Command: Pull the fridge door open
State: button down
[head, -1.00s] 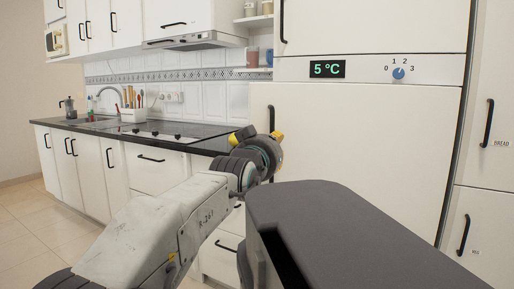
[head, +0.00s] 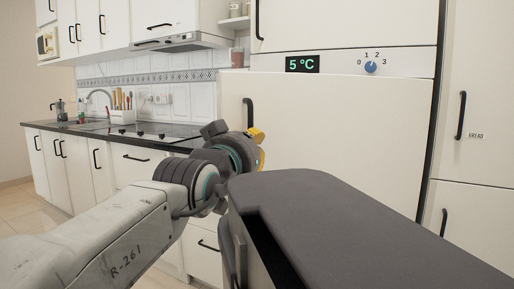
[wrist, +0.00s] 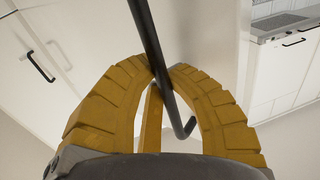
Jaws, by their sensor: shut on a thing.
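The white fridge door (head: 340,135) is below the control panel with the 5 °C display (head: 302,64). Its left edge juts out left of the panel above, so it looks slightly ajar. Its black vertical handle (head: 248,112) is near that left edge, the lower part hidden behind my gripper. My gripper (head: 259,148) is at the handle, only some yellow showing past the wrist. In the wrist view the yellow fingers of my gripper (wrist: 161,76) are closed around the black bar of the handle (wrist: 148,30), whose bent end shows beyond them.
A dark counter with a hob (head: 155,133) and white drawers runs left of the fridge. Tall white cabinets (head: 470,145) stand to its right. The dark top of my own body fills the lower right. Some tiled floor (head: 15,200) shows far left.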

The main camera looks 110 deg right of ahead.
jog(key=shift+w+r, duration=0.1)
jog(key=c, duration=1.1)
grip_release()
jog(key=v, duration=1.2)
